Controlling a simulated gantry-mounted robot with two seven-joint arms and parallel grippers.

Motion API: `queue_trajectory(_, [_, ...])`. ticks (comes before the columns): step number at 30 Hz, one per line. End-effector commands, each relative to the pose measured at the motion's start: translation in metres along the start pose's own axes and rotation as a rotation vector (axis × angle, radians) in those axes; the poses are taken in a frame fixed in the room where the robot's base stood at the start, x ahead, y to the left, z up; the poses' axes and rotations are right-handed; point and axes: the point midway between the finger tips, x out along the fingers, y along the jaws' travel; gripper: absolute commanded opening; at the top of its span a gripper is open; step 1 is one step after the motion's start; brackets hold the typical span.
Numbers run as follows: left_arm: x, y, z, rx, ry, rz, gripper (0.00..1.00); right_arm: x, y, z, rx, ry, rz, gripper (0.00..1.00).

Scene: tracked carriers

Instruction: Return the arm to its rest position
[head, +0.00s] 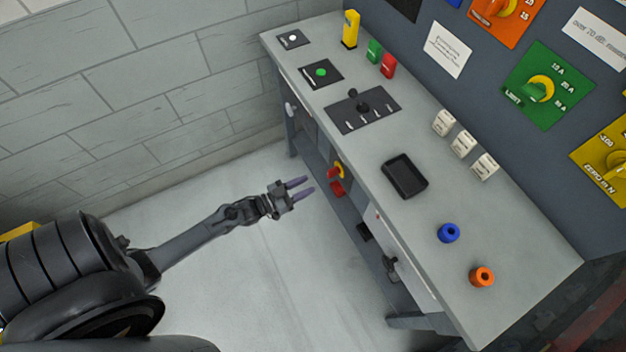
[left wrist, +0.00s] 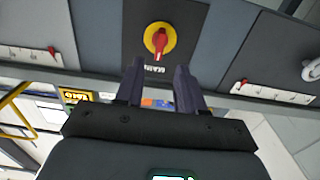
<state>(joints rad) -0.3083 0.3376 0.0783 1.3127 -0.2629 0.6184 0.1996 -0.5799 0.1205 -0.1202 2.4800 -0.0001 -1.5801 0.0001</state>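My left arm comes in from the lower left in the head view. My left gripper (head: 300,187) is over the floor, to the left of the console desk (head: 478,205). Its two purple-grey fingers are apart with nothing between them. In the left wrist view the fingers of my left gripper (left wrist: 158,88) are also spread and empty. Beyond them is a red rotary switch on a yellow disc (left wrist: 161,41), on a dark panel. The same red and yellow switch (head: 337,172) shows under the desk edge in the head view. My right gripper is in neither view.
The desk top carries a black tray (head: 404,176), a blue ring (head: 449,233), an orange ring (head: 482,277), white switches (head: 463,144) and a lever panel (head: 362,108). A panel with coloured dials (head: 541,88) stands behind. Floor (head: 265,270) around my left arm is clear.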

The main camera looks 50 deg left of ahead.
Motion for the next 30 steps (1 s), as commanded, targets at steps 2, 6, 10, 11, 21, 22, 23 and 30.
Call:
queue_trajectory(2, [-0.005,0.000,0.000,0.000,-0.001,0.000,0.38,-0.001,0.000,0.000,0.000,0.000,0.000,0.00])
queue_trajectory(6, [-0.009,0.000,0.000,0.001,-0.001,0.000,0.38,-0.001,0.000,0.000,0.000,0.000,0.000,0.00])
queue_trajectory(10, [-0.009,0.000,0.000,0.001,0.000,0.000,0.38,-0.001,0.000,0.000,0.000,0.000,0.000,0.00])
queue_trajectory(11, [-0.009,0.000,0.000,0.001,0.000,0.000,0.38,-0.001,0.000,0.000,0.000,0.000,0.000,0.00])
queue_trajectory(21, [-0.017,0.004,0.007,-0.008,-0.016,-0.002,0.38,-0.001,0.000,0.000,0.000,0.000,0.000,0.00])
queue_trajectory(22, [-0.020,0.007,0.011,-0.015,-0.022,-0.002,0.38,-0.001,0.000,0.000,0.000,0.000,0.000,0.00])
queue_trajectory(23, [-0.024,0.011,0.015,-0.023,-0.030,-0.002,0.38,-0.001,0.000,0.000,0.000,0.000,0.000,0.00])
queue_trajectory(30, [-0.010,0.090,-0.025,-0.068,-0.015,0.040,0.38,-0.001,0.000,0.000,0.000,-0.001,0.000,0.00])
